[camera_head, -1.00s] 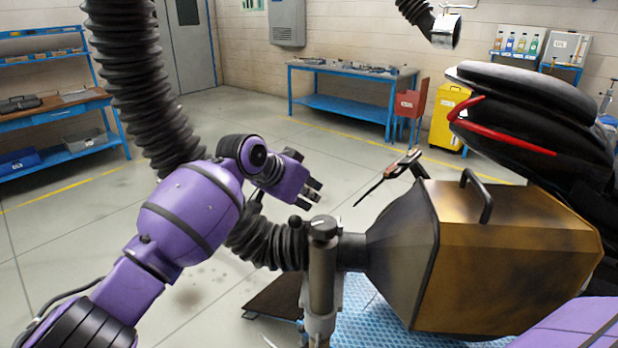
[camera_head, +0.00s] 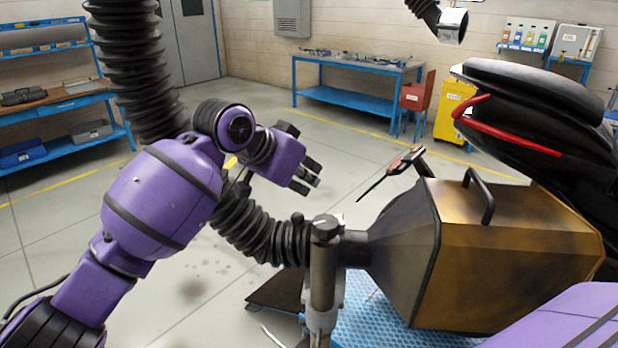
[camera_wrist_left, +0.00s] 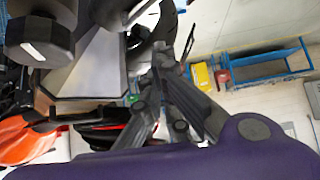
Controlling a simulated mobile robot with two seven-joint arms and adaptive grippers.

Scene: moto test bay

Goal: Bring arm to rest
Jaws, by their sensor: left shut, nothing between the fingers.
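My left arm is purple and comes in from the left in the head view. Its gripper (camera_head: 312,178) hangs in front of the floor, left of the black probe (camera_head: 392,170), shut and empty. In the left wrist view the dark fingers (camera_wrist_left: 160,62) meet with nothing between them. A part of my right arm, purple, shows at the bottom right of the head view; its gripper is out of view.
A brass-coloured exhaust hood (camera_head: 515,250) stands at right on a stand (camera_head: 325,270), with a ribbed black hose (camera_head: 250,228) behind my left arm. A dark motorcycle seat (camera_head: 535,110) is behind the hood. A blue workbench (camera_head: 350,90) and yellow bin (camera_head: 453,110) stand at the back.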

